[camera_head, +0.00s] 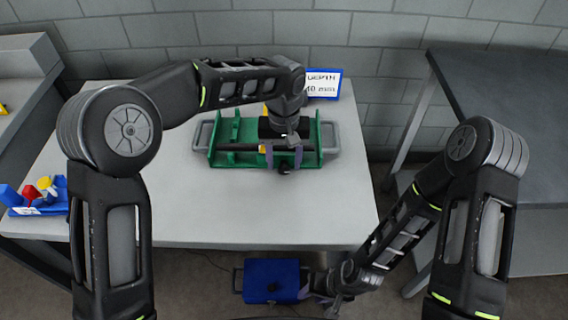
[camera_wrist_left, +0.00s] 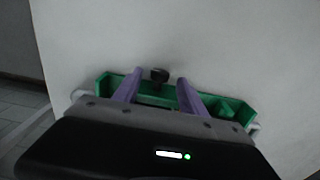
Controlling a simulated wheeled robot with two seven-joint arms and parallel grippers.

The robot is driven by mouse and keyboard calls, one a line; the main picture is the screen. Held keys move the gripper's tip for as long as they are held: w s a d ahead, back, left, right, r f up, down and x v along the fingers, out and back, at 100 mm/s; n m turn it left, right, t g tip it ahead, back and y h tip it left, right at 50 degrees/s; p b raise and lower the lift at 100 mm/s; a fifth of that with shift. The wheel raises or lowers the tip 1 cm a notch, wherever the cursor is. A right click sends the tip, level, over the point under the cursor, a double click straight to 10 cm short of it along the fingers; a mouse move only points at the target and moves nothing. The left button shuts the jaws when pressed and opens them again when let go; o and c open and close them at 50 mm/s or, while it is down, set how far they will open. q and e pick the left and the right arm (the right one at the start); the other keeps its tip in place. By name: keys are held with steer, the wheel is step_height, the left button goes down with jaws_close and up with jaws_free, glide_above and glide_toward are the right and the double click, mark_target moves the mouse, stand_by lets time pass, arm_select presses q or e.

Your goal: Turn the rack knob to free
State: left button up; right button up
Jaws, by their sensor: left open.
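The green rack (camera_head: 223,158) lies on the white table, on a grey tray with side handles. The rack also shows in the left wrist view (camera_wrist_left: 240,110). Its black knob (camera_head: 284,169) sticks out at the near side. In the left wrist view the knob (camera_wrist_left: 159,76) shows between the two purple fingers, with a gap on each side. My left gripper (camera_head: 284,156) is open over the rack's near edge at the knob. My right gripper (camera_head: 318,291) is low, beside a blue box, away from the rack; its finger opening is unclear.
The blue box (camera_head: 271,279) sits below the table's front edge. A white sign with a blue frame (camera_head: 323,84) stands behind the rack. A blue holder with coloured pieces (camera_head: 38,196) is at the table's left. A dark table (camera_head: 510,100) stands right. The white table's front is clear.

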mark_target(284, 167)
arm_select(q)
steer(key=shift+f, duration=1.15)
jaws_close()
